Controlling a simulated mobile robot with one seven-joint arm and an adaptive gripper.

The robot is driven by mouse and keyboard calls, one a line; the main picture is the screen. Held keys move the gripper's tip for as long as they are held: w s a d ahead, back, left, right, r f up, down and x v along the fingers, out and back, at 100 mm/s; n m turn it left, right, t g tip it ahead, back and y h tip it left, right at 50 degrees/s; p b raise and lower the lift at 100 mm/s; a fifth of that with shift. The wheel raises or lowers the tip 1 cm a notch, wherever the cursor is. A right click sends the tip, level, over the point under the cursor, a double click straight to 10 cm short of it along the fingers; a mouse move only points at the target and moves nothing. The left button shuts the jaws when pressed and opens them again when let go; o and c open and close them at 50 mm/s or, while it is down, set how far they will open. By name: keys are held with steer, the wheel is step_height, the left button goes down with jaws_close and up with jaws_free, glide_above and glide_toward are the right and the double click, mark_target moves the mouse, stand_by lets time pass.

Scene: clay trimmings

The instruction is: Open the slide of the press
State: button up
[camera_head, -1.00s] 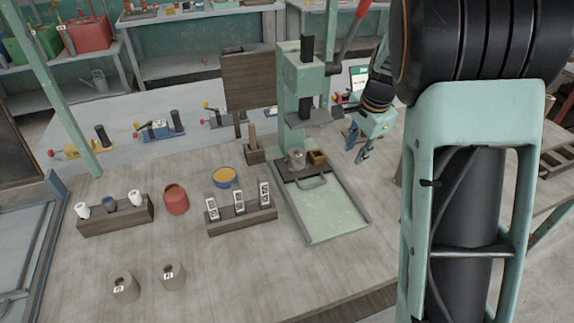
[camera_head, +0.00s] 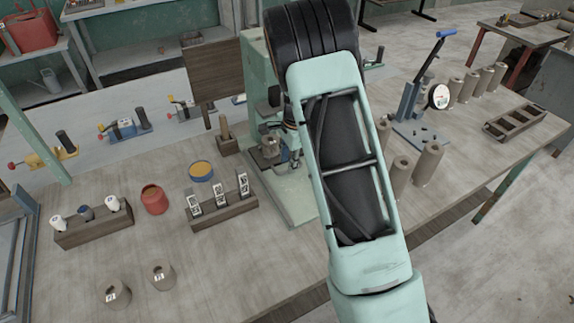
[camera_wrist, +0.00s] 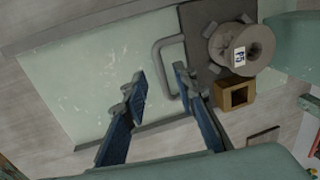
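The green press (camera_head: 256,70) stands on the table, partly hidden behind my arm. Its pale green bed shows in the wrist view (camera_wrist: 85,75). The slide is a dark plate (camera_wrist: 196,52) with a grey loop handle (camera_wrist: 157,58) over the bed. A grey clay-coloured cylinder with a label (camera_wrist: 240,48) and a small brass box (camera_wrist: 234,95) sit at the slide. My gripper (camera_wrist: 160,78) is open, with one blue finger on each side of the handle's outer bar. I cannot tell whether they touch it. In the head view my arm hides the handle.
A wooden rack with several labelled blocks (camera_head: 220,208) stands left of the press. A red pot (camera_head: 153,199) and a blue and yellow tin (camera_head: 201,171) are near it. Tall grey cylinders (camera_head: 428,163) stand to the right.

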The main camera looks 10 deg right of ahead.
steer(key=shift+w+a+f, duration=0.1)
steer(key=shift+w+f, duration=0.05)
steer(key=shift+f, duration=0.6)
steer(key=shift+w+f, duration=0.1)
steer(key=shift+f, duration=0.6)
jaws_close()
